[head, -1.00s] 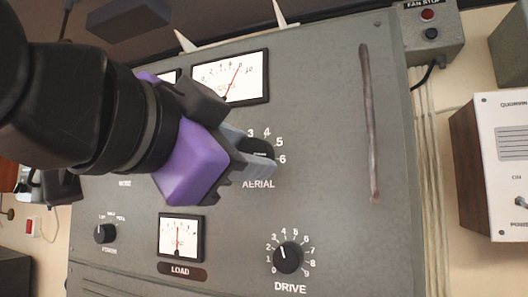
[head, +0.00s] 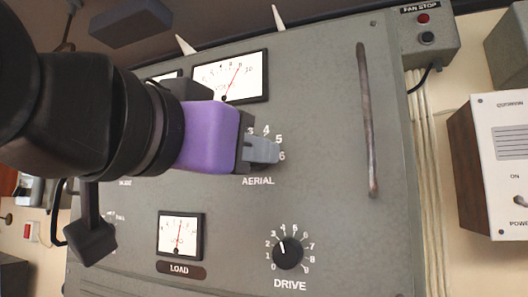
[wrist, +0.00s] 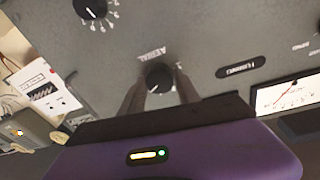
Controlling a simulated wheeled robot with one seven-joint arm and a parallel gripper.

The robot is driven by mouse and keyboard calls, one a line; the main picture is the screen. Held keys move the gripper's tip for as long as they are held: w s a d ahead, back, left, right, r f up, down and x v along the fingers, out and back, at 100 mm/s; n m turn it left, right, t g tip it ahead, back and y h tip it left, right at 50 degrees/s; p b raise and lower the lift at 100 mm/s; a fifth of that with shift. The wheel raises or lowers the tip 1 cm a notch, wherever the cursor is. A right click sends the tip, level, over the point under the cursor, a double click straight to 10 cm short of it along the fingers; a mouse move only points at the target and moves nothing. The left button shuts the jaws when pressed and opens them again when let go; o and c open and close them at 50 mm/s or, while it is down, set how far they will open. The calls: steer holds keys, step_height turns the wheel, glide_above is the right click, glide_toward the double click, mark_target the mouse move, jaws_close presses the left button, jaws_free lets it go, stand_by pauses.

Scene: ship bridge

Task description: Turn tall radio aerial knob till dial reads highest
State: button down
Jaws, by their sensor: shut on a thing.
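The tall radio is a grey cabinet (head: 325,140) filling the middle of the head view. My gripper (head: 262,151) is at its AERIAL knob, the fingers covering the knob in that view. In the wrist view, the black aerial knob (wrist: 159,78) with a white mark sits between the two fingertips of my gripper (wrist: 158,80), which is shut on it. Numbers up to 6 show around the knob. The LOAD dial (head: 180,235) has its needle near upright, about mid-scale. The larger upper dial (head: 231,77) has its needle leaning right of the middle.
The DRIVE knob (head: 288,254) is below and right of the aerial knob. A vertical handle rail (head: 368,120) stands out from the panel at right. A fan stop box (head: 430,35) and a white-faced unit (head: 500,165) are further right.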

stand_by(0.3)
steer(key=c, duration=0.9)
jaws_free()
steer(key=b+v, duration=0.2)
steer(key=v, duration=0.6)
steer(key=shift+b, duration=0.4)
